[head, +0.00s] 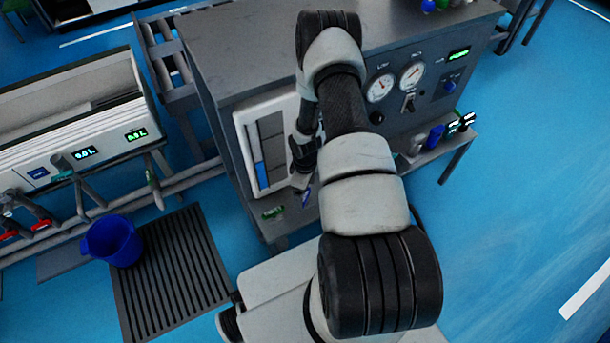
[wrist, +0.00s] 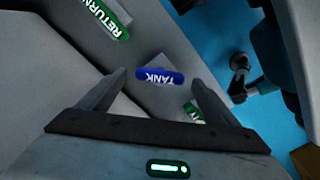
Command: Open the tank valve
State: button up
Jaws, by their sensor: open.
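The tank valve's blue handle (wrist: 160,77), lettered TANK, shows in the middle of the wrist view. It also shows in the head view (head: 306,197) as a small blue piece low on the cabinet front. My gripper (wrist: 158,80) is open, with one finger on each side of the blue handle in the picture. I cannot tell whether either finger touches it or how deep the handle sits between them. In the head view my arm hides much of the gripper and the space around the valve.
A green handle marked RETURN (wrist: 100,18) lies at upper left in the wrist view. Another green handle (wrist: 194,112) is partly hidden by the right finger. The grey cabinet (head: 240,60) carries gauges.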

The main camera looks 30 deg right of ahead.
notch_tip(320, 180, up, 16)
jog(key=p, duration=0.3)
dwell(0.4)
notch_tip(320, 180, up, 24)
jog(key=m+t+h, duration=0.2)
jog(key=m, duration=0.1)
send_over(305, 196)
jog(key=w+a, duration=0.1)
jog(key=a, duration=0.1)
jog(key=s+a+r+m+t+y, duration=0.1)
jog(key=s+a+r+m, duration=0.1)
jog(key=s+a+r, duration=0.35)
jog(key=s+a+r+m+t, duration=0.1)
jog(key=s+a+r+m, duration=0.1)
jog(key=s+r, duration=0.5)
jog(key=s+a+r+m+t+y, duration=0.1)
jog(key=s+a+r+m+t, duration=0.15)
jog(key=s+r, duration=0.4)
notch_tip(305, 196, up, 19)
jog(key=p, duration=1.8)
jog(key=shift+w+a+n+g, duration=0.4)
jog(key=shift+n+g, duration=0.05)
jog(key=shift+d, duration=0.1)
